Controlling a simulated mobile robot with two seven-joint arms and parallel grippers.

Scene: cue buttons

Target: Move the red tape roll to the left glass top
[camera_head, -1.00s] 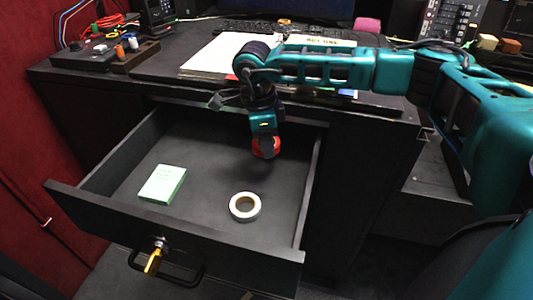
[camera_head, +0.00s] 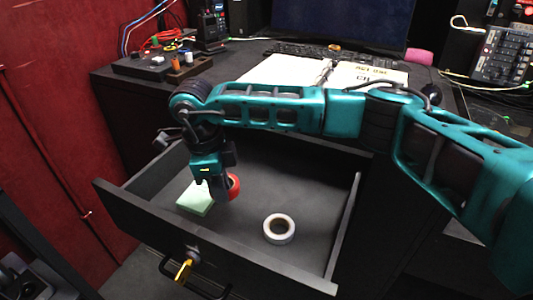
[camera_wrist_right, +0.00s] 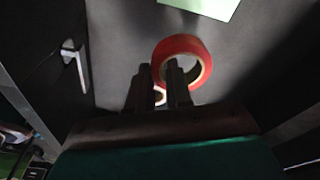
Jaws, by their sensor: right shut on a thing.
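My right gripper (camera_head: 221,194) is shut on the red tape roll (camera_head: 235,187) by its rim. Whether the roll touches the drawer floor I cannot tell. I cannot make out a glass top in these views. My left gripper is not in view.
A white tape roll (camera_head: 279,239) lies flat in the drawer to the right. A gold key (camera_head: 184,270) sticks out of the drawer front. An open binder (camera_head: 284,71) and a keyboard (camera_head: 305,52) lie on the desk.

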